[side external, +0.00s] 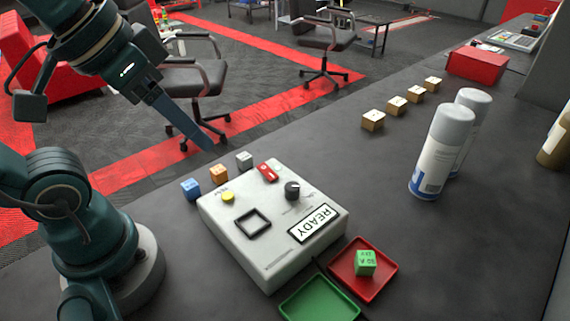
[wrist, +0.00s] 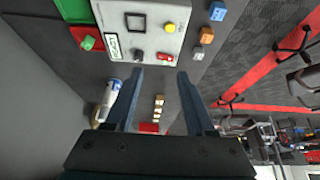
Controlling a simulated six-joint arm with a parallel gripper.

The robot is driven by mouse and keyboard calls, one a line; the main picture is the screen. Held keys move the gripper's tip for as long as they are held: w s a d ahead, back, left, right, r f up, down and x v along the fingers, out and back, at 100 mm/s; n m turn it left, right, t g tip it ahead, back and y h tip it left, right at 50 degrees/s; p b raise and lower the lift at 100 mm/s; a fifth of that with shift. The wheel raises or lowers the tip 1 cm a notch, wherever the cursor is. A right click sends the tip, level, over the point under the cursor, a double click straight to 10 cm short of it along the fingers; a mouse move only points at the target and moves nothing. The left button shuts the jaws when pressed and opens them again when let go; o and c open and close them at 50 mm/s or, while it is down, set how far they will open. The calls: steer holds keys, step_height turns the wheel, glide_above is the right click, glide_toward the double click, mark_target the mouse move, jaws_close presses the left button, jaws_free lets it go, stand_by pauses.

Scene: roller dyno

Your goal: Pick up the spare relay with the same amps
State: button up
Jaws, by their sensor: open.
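A green relay cube (side external: 366,262) with a printed rating on top, which I cannot read surely, sits in the red tray (side external: 385,283); it also shows in the wrist view (wrist: 87,43). A blue cube (side external: 190,189), an orange cube (side external: 218,174) and a grey cube (side external: 244,160) stand in a row along the tester's far left side. Their markings are too small to read. The pale tester box (side external: 240,262) has an empty black square socket (side external: 253,223) and a READY display (side external: 313,223). My gripper (wrist: 160,72) is open and empty, raised above the bench beyond the grey cube.
A green tray (side external: 318,303) lies beside the red one. Several small wooden blocks (side external: 373,120) stand in a row farther back. Two spray cans (side external: 442,150) stand upright at the right. A red box (side external: 477,63) is at the back. The bench between tester and cans is clear.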

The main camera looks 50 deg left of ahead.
steer(key=n, duration=0.1)
steer(key=n+g+h, duration=0.3)
steer(key=n+h, duration=0.8)
steer(key=n, duration=0.6)
glide_above(238, 155)
steer(key=s+d, duration=0.2)
steer(key=d, duration=0.2)
steer(key=a+n+t+h, duration=0.25)
steer(key=a+n, duration=0.25)
steer(key=a, duration=0.3)
steer(key=f, duration=1.2)
steer(key=w+f, duration=0.1)
steer(key=f, duration=0.6)
steer(key=shift+d, duration=0.25)
steer(key=shift+d+f+m, duration=0.15)
steer(key=shift+f+m, duration=0.15)
steer(key=shift+f, duration=0.05)
steer(key=shift+t, duration=0.35)
steer(key=shift+x, duration=2.4)
